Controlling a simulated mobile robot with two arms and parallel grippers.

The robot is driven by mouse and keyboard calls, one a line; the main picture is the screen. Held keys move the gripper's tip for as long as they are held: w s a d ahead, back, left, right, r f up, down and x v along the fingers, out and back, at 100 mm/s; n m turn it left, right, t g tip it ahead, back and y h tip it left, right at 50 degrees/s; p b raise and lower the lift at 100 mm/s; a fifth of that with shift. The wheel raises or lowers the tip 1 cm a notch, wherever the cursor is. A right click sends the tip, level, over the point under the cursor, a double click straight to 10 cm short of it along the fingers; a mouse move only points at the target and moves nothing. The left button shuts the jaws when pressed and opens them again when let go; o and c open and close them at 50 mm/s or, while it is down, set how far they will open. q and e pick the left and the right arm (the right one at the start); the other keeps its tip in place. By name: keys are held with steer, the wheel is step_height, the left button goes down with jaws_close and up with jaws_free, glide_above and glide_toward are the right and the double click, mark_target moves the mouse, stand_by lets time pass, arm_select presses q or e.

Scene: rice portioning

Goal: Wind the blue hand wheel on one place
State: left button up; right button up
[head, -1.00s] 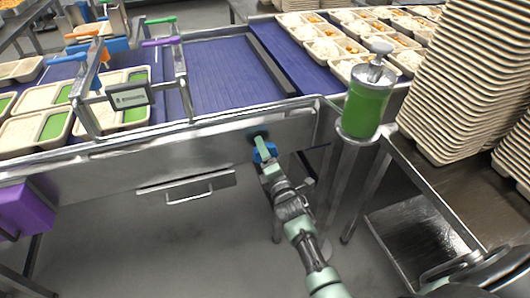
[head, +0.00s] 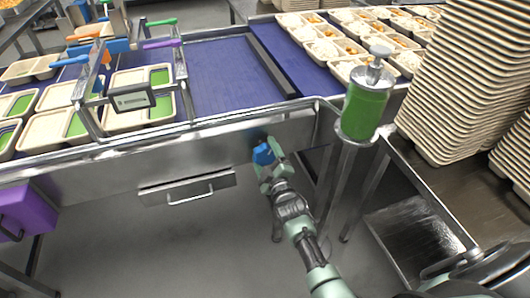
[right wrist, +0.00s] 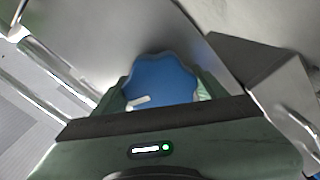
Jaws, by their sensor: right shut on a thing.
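The blue hand wheel (head: 262,154) sits on the metal front panel of the conveyor, below its top edge. My right gripper (head: 270,162) is at the wheel, with its arm reaching up from the bottom of the head view. In the right wrist view the lobed blue wheel (right wrist: 160,80) lies between the two green fingers, and the gripper is shut on it. A short white mark shows on the wheel's lower left. The wheel's lower edge is hidden by the gripper body. My left gripper is not in view.
A handled drawer (head: 188,188) is left of the wheel, and a purple box (head: 28,210) hangs farther left. A green-filled dispenser (head: 364,105) stands at the right. Trays (head: 42,133) lie on the left belt. Stacked trays (head: 470,80) stand on the right-hand table.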

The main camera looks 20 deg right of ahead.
steer(key=m+p, duration=0.1)
steer(key=m, duration=0.5)
steer(key=shift+f+m, duration=0.1)
steer(key=shift+m, duration=0.2)
steer(key=m, duration=0.6)
steer(key=shift+a+m, duration=0.1)
steer(key=shift+m, duration=0.3)
steer(key=o, duration=1.4)
steer(key=shift+s, duration=0.1)
steer(key=s, duration=0.7)
steer(key=shift+s+a+p, duration=0.3)
steer(key=shift+s, duration=0.05)
